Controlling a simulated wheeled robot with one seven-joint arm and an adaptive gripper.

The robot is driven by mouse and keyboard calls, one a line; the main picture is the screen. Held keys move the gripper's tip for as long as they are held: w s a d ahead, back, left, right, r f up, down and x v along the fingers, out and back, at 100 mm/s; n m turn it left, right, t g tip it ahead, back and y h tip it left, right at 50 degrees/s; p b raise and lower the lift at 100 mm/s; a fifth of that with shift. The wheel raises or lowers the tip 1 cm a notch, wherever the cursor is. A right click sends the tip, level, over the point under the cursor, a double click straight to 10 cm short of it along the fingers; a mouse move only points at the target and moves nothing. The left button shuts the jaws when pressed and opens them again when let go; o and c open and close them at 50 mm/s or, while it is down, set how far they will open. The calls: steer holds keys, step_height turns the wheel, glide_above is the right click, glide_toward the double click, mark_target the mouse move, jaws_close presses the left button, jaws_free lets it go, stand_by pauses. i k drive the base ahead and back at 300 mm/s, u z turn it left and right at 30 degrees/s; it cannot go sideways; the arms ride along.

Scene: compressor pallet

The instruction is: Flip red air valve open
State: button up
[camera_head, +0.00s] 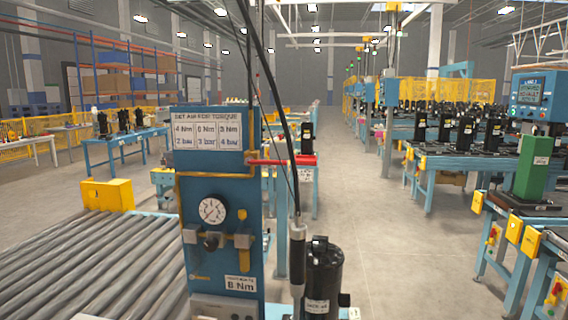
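The red air valve handle (284,160) sticks out to the right from the upper part of a blue panel (222,262). It lies about level, at the end of a yellow pipe (212,174) that runs across the panel and down its left edge. A cable and a thin line pass close to the handle. My gripper is not in view.
The panel carries a torque sign (208,136), a round pressure gauge (212,210) and a regulator knob (211,241). A hanging tool (298,252) and a black compressor (323,279) stand right of it. A roller conveyor (100,262) lies left. Open floor (372,240) is at right.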

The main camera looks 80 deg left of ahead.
mark_target(250, 160)
steer(key=u, duration=2.85)
